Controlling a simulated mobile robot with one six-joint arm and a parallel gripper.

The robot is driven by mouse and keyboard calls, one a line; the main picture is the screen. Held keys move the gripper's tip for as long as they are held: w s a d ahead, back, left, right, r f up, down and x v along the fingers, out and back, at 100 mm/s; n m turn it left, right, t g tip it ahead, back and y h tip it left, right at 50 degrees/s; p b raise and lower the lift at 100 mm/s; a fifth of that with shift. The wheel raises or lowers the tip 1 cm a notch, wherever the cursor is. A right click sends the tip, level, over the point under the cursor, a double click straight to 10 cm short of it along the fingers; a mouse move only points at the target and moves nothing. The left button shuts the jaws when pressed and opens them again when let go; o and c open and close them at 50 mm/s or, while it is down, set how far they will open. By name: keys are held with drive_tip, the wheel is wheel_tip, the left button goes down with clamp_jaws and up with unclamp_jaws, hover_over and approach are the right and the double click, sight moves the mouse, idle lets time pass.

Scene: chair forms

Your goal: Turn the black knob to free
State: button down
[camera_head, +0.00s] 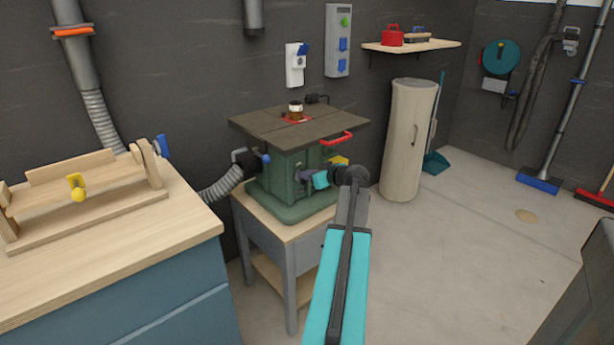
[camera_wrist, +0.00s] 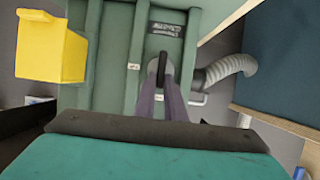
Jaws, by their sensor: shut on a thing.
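The black knob (camera_wrist: 161,66) is on the green machine body (camera_wrist: 118,50) in the wrist view, upright between my fingertips. My gripper (camera_wrist: 162,84) is shut on the knob, with its two purple-grey fingers on either side of it. In the head view my gripper (camera_head: 304,175) reaches the front of the green machine (camera_head: 290,199), and the knob is hidden there by the gripper. A small dark label plate (camera_wrist: 166,29) sits above the knob in the wrist view; its lettering is too small to read.
A yellow box (camera_wrist: 48,50) sticks out beside the knob in the wrist view. A grey hose (camera_wrist: 228,70) joins the machine on the other side. The machine has a dark table top (camera_head: 258,122) with a red handle (camera_head: 336,138). A workbench (camera_head: 150,215) stands at left.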

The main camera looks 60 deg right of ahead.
drive_tip(key=shift+d+y, duration=0.1)
drive_tip(key=shift+y, duration=0.2)
drive_tip(key=f+m+t+y, duration=0.1)
drive_tip(key=m, duration=0.3)
drive_tip(key=d+m+t+y, duration=0.1)
drive_tip(key=m+t+y, duration=0.1)
drive_tip(key=m, duration=0.3)
drive_tip(key=d+f+m+t+y, duration=0.1)
drive_tip(key=m+t+y, duration=0.1)
drive_tip(key=m, duration=0.2)
drive_tip(key=shift+s+f, duration=0.3)
idle(0.4)
drive_tip(key=shift+m, duration=0.3)
drive_tip(key=c, duration=1.8)
unclamp_jaws()
drive_tip(key=shift+d, duration=0.1)
